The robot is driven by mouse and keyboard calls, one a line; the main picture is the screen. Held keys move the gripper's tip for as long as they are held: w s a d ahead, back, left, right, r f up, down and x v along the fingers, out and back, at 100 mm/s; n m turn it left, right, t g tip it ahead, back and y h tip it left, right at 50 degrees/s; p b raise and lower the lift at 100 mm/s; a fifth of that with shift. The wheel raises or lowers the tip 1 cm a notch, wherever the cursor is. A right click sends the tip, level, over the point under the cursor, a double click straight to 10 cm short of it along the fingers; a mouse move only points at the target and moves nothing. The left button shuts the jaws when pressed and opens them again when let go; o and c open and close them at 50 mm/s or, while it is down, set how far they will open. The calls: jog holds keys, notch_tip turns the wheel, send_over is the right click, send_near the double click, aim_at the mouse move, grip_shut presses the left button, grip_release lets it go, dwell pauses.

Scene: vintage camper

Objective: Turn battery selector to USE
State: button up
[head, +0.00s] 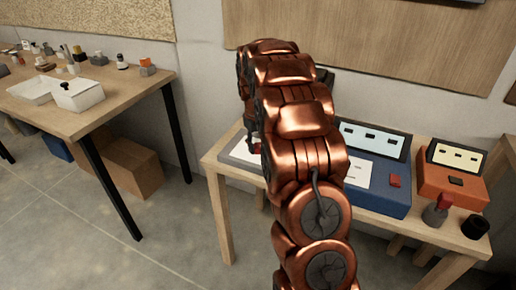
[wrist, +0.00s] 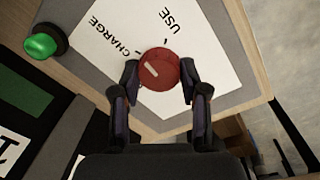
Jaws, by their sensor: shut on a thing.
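The battery selector is a round red knob (wrist: 158,66) on a white panel (wrist: 104,48) printed CHARGE on the left and USE at the upper right. A short pale mark shows on the knob's left part; I cannot tell which label it points to. My gripper (wrist: 160,82) has one finger on each side of the knob and is shut on it.
A green button (wrist: 42,41) sits left of the panel. In the head view a blue box (head: 385,198) and an orange box (head: 450,188) stand to the right on the wooden table (head: 216,166). Another table (head: 110,102) with small items stands at the left, with open floor between.

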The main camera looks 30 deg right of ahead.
aim_at(256, 145)
jog(key=m+b, duration=0.2)
jog(key=m, duration=0.3)
jog(key=shift+f+m, duration=0.1)
jog(key=shift+m, duration=0.2)
jog(key=shift+m+g+b, duration=0.3)
jog(key=shift+m+b, duration=0.25)
jog(key=shift+m, duration=1.25)
jog(key=shift+d, duration=0.1)
jog(key=o, duration=1.1)
jog(key=shift+o, duration=0.2)
jog(key=shift+r, duration=0.2)
notch_tip(256, 145, up, 12)
jog(key=shift+w+a, duration=0.25)
jog(key=shift+w, duration=0.1)
jog(key=shift+f, duration=0.1)
